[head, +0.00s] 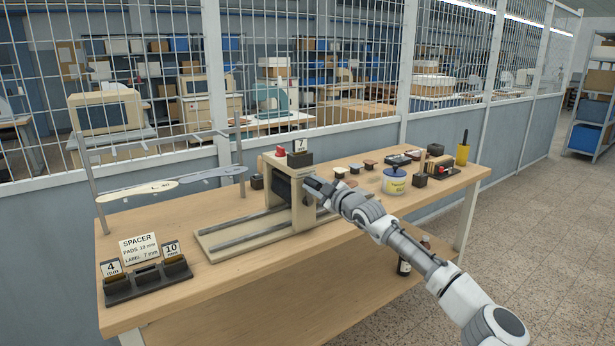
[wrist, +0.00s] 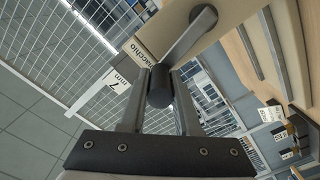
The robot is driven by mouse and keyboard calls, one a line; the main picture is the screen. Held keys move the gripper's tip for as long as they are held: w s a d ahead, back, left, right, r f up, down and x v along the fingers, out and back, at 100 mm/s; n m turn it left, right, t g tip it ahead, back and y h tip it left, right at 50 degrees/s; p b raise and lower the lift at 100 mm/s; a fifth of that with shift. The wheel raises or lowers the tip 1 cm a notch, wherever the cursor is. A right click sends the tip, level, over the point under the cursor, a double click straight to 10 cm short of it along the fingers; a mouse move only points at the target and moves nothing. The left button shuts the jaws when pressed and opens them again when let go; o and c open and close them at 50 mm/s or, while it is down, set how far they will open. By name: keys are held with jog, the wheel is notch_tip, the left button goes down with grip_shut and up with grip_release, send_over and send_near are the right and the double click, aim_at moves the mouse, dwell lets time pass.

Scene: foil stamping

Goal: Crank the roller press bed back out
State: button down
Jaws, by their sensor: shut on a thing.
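The roller press (head: 272,183) is a beige frame with a dark roller, standing mid-table. Its long beige base with grey rails (head: 238,236) extends to the left; I cannot tell the bed's exact position between the rails. My gripper (head: 314,188) is at the press's right side. In the wrist view, my gripper (wrist: 159,95) is shut on the dark knob (wrist: 160,84) at the end of the grey crank arm (wrist: 190,36). The crank is hidden by my gripper in the head view.
A "7" spacer block (head: 300,154) sits on top of the press. A spacer rack (head: 148,282) stands at the front left. A wire fence (head: 350,60) runs behind the table.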

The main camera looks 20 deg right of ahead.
jog(key=shift+w+d+r+m+p, duration=0.15)
jog(key=shift+d+m+p, duration=0.35)
jog(key=shift+m+p, duration=0.3)
jog(key=c, duration=0.6)
grip_release()
jog(key=v, duration=1.7)
